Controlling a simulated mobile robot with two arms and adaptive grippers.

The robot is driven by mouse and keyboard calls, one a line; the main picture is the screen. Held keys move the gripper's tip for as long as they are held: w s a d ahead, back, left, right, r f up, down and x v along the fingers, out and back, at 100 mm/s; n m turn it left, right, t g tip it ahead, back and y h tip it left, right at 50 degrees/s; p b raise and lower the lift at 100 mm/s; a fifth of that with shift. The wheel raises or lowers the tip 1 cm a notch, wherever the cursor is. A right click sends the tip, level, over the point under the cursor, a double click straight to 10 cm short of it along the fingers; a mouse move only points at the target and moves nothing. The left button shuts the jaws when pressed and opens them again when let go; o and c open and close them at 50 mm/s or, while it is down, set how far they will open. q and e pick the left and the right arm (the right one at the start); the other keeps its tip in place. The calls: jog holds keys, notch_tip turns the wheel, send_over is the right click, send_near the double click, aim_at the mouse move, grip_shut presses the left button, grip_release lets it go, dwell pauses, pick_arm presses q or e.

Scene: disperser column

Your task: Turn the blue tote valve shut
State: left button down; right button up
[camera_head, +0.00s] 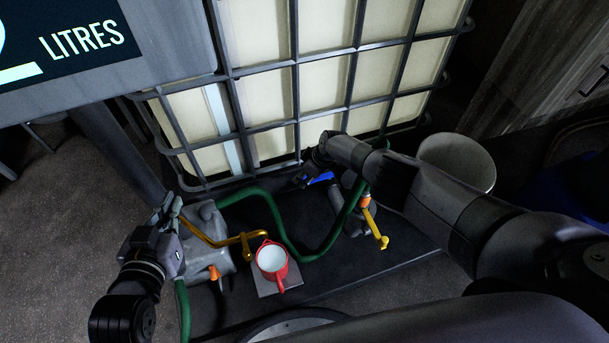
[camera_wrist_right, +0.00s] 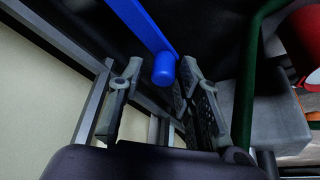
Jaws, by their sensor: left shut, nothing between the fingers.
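The blue tote valve handle (camera_head: 319,179) sits low at the front of the caged tote (camera_head: 325,85). In the right wrist view the blue handle (camera_wrist_right: 140,22) is a flat bar with a rounded stub at its end. My right gripper (camera_head: 306,176) is at the handle. In the wrist view its fingers (camera_wrist_right: 160,68) are apart, with the stub between the tips; I cannot tell whether they touch it. My left gripper (camera_head: 170,212) is shut and empty, beside the grey pump-like housing at the left.
A green hose (camera_head: 288,240) loops in front of the tote. A red mug (camera_head: 271,261) stands on a small plate under a yellow spout (camera_head: 225,240). Another yellow lever (camera_head: 376,228) and a pale bucket (camera_head: 457,160) lie to the right. A display panel (camera_head: 75,45) fills the upper left.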

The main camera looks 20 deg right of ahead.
jog(key=shift+o, duration=0.5)
jog(key=shift+s, duration=0.1)
jog(key=shift+w+d+r, duration=0.15)
jog(key=shift+w+r, duration=0.05)
jog(key=shift+r, duration=0.1)
jog(key=shift+d+r, duration=0.2)
jog(key=shift+r, duration=0.3)
jog(key=v, duration=1)
jog(key=shift+s, duration=0.4)
jog(key=shift+r, duration=0.1)
